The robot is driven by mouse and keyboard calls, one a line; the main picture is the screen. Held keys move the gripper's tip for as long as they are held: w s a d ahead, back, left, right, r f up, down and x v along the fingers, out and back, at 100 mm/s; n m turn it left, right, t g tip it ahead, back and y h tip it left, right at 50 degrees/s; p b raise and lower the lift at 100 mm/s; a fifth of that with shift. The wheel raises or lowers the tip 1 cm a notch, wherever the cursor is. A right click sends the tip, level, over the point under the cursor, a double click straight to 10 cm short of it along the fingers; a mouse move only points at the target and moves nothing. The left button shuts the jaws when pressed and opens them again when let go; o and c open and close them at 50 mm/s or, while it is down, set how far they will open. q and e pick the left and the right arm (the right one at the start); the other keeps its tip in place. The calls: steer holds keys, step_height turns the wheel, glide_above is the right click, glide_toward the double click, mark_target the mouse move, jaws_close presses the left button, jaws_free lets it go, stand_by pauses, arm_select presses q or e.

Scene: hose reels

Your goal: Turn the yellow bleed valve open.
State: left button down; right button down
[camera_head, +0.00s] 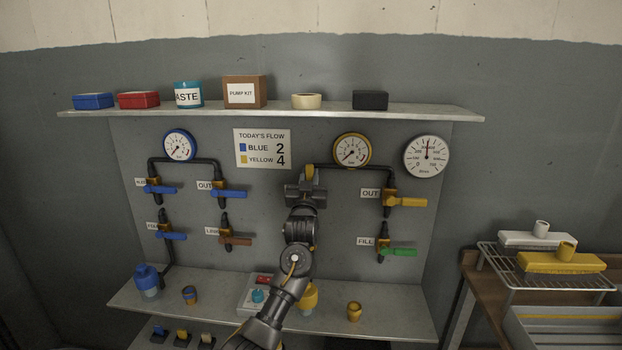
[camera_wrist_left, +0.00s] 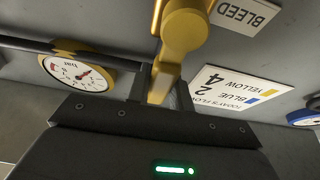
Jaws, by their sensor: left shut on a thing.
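The yellow bleed valve's lever (camera_wrist_left: 183,32) shows large at the top of the left wrist view, beside a BLEED label (camera_wrist_left: 247,12). It narrows down between my jaws. My left gripper (camera_wrist_left: 163,88) is shut on this lever. In the head view my left gripper (camera_head: 308,174) is up at the panel, at the left end of the yellow gauge's pipe, and it hides most of the bleed valve. How far the lever is turned is hard to tell. My right gripper is in neither view.
The yellow gauge (camera_head: 352,149) is right of my gripper; the flow sign (camera_head: 262,148) is left. A yellow OUT lever (camera_head: 407,202) and green FILL lever (camera_head: 399,252) sit further right. Blue levers are on the left. A shelf (camera_head: 280,115) runs above.

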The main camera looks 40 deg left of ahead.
arm_select(q)
steer(key=shift+f, duration=0.15)
steer(key=c, duration=1.2)
jaws_free()
steer(key=shift+c, duration=0.2)
steer(key=b+v, duration=0.2)
steer(key=v, duration=0.8)
steer(key=shift+s+d+b, duration=0.2)
steer(key=shift+s+b, duration=0.1)
steer(key=shift+s, duration=0.1)
